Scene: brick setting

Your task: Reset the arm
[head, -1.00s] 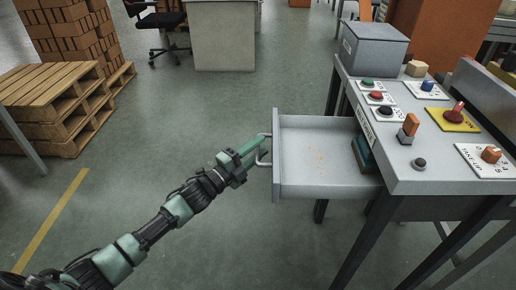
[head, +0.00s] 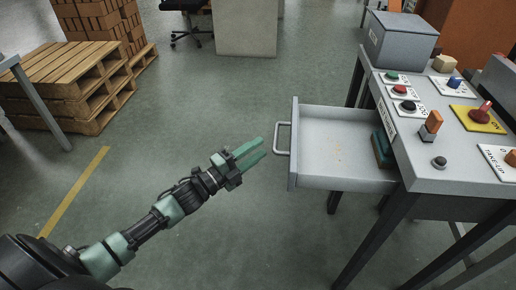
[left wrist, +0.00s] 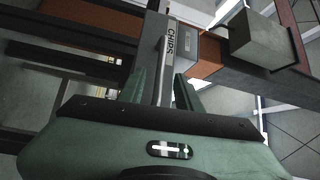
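My left gripper (head: 255,153) is in the middle of the head view, its two green fingers apart with nothing between them. It is just left of the drawer handle (head: 281,138), not touching it. The grey drawer (head: 335,133) is pulled out from the control table, with small orange bits on its floor and a dark green block (head: 382,150) at its right end. In the left wrist view the gripper's two fingers (left wrist: 162,90) stand apart, with a drawer edge and a "CHIPS" label (left wrist: 172,42) beyond them. My right gripper is not in view.
The control table (head: 440,110) at right carries several buttons and a grey box (head: 402,40). Pallets (head: 75,85) with bricks stand at the back left. A cabinet (head: 246,27) and chair (head: 187,15) are at the back. The floor left of the drawer is clear.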

